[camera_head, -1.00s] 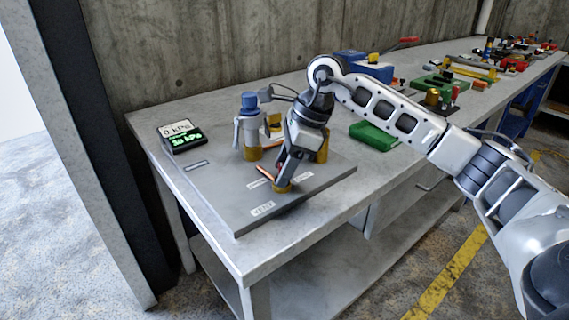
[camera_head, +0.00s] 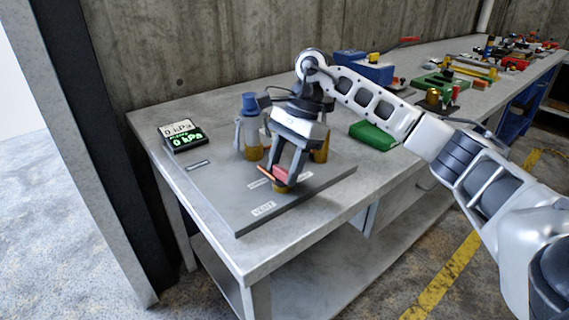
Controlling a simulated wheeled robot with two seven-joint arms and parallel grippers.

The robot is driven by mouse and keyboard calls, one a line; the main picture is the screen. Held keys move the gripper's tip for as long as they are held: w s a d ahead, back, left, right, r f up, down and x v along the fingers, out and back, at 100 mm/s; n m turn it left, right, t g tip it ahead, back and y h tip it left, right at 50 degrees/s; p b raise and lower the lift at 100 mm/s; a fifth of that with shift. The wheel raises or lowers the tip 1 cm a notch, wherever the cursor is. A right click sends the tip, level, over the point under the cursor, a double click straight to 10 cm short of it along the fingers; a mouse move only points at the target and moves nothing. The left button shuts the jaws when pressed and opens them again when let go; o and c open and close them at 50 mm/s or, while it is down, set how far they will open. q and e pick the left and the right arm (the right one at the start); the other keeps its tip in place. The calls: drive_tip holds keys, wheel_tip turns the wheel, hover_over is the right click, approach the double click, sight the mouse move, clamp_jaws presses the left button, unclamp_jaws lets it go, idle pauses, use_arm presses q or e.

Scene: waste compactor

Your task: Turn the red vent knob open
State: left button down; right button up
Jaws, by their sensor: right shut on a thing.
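The red vent knob (camera_head: 281,173) sits on a brass base (camera_head: 280,188) near the front of the grey panel (camera_head: 225,200), behind the "VENT" label (camera_head: 263,209). My right gripper (camera_head: 283,178) points down over it and is shut on the knob, with red showing between the fingers. The fingers hide part of the knob. My left gripper is not in view.
A display box (camera_head: 180,136) at the panel's left reads 0 kPa on both lines. A blue-topped grey fitting (camera_head: 250,128) and a brass fitting (camera_head: 321,150) stand behind my gripper. A green block (camera_head: 374,135) lies to the right.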

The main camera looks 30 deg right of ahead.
idle(0.4)
drive_tip(key=o, duration=1)
drive_tip(key=shift+r, duration=0.1)
use_arm(q)
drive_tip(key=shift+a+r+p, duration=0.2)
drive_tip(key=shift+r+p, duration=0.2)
drive_tip(key=shift+p, duration=0.8)
use_arm(e)
drive_tip(key=v, duration=1.6)
drive_tip(key=shift+a, duration=0.1)
